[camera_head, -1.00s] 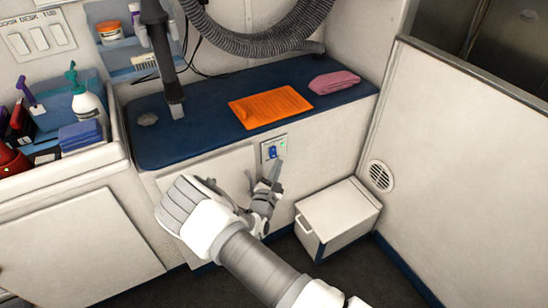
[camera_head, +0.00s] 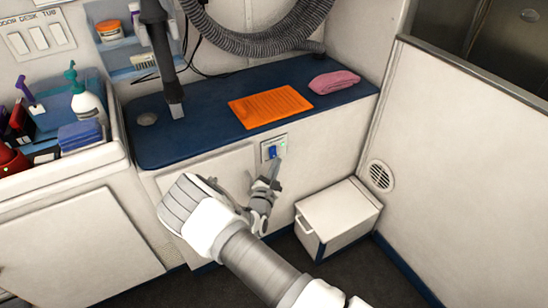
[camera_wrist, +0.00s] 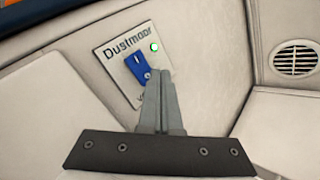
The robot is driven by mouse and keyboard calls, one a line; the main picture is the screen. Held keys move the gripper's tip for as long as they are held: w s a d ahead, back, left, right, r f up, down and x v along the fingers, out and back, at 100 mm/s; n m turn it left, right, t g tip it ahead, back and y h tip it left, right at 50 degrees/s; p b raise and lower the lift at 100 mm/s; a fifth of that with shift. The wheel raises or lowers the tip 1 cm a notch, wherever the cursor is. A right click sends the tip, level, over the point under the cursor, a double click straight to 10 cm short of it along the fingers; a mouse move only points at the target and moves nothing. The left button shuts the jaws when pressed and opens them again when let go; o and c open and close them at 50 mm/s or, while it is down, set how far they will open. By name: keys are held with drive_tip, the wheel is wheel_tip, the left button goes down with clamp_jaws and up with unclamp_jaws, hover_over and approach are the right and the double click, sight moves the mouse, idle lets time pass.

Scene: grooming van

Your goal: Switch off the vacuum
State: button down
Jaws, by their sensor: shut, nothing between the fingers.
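The vacuum's panel is a pale plate (camera_wrist: 118,58) lettered "Dustmoor", set in the white front below the blue counter. It also shows in the head view (camera_head: 265,144). A blue rocker switch (camera_wrist: 138,69) sits on it, also seen in the head view (camera_head: 272,152). A small round light (camera_wrist: 154,47) is right of the switch; it looks whitish with green and red at its edge. My gripper (camera_wrist: 160,72) is shut and empty, its tips at the lower right of the switch. Whether they touch it I cannot tell. The fingers hide the plate's lower right part.
A white box (camera_head: 338,215) stands on the floor right of my arm. A white partition (camera_head: 465,160) with a round vent (camera_head: 379,176) bounds the right side.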

drive_tip(key=shift+w+a, duration=0.2)
drive_tip(key=shift+w, duration=0.1)
idle(0.5)
drive_tip(key=shift+s, duration=0.1)
drive_tip(key=shift+s+d+p, duration=0.4)
drive_tip(key=shift+s+p, duration=0.05)
drive_tip(key=shift+s, duration=0.15)
drive_tip(key=shift+s+d+r+p, duration=0.25)
drive_tip(key=shift+s+d+p, duration=0.45)
drive_tip(key=shift+s+p, duration=0.3)
drive_tip(key=shift+s+d+r+p, duration=0.2)
drive_tip(key=shift+s+d+p, duration=0.55)
drive_tip(key=shift+s, duration=0.3)
